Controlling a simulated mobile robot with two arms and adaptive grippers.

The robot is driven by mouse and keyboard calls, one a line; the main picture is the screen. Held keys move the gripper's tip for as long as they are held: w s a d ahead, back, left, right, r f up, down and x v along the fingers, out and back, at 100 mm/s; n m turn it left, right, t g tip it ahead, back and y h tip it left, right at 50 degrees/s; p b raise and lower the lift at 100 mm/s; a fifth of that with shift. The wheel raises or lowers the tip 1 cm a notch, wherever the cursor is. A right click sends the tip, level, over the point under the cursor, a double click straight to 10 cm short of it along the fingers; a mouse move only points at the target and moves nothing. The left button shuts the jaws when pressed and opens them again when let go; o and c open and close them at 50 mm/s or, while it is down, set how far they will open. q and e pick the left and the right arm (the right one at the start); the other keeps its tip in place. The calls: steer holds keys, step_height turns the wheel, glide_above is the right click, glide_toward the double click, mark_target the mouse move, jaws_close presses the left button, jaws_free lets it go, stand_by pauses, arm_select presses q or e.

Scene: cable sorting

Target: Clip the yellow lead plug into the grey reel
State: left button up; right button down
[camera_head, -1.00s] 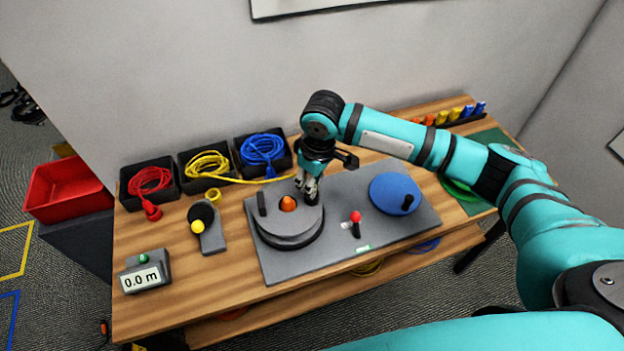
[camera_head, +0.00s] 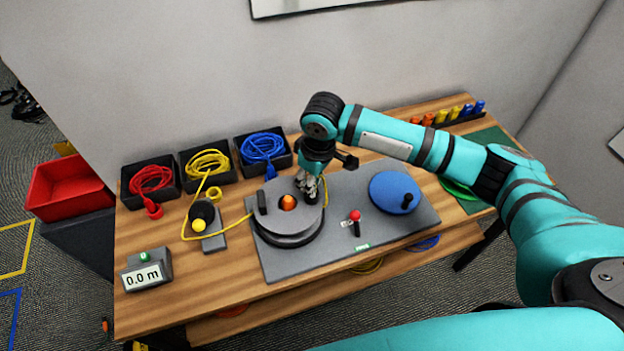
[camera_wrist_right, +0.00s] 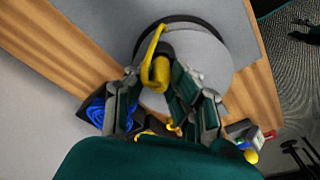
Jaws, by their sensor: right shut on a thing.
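The grey reel (camera_head: 290,238) is a round disc with an orange knob (camera_head: 288,203) at its centre and a dark upright block at its left. My right gripper (camera_head: 311,196) points down over the reel's back right edge. It is shut on the yellow lead plug (camera_wrist_right: 157,74), which shows between the fingers in the wrist view, over the grey disc. The yellow lead (camera_head: 232,227) runs from the yellow cable's black bin (camera_head: 193,182), past the guide with the yellow ball, to the reel. Whether the plug touches the reel is hidden. My left gripper is out of view.
The guide (camera_head: 213,242) with a black disc and yellow ball (camera_head: 199,225) stands left of the reel. A meter (camera_head: 145,276) reads 0.0 m. A red-topped lever (camera_head: 355,217) and blue disc (camera_head: 393,190) sit on the grey mat (camera_head: 350,260). Red and blue cable bins flank the yellow one.

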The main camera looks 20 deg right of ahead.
steer(key=c, duration=1.1)
jaws_free()
steer(key=shift+r, duration=0.1)
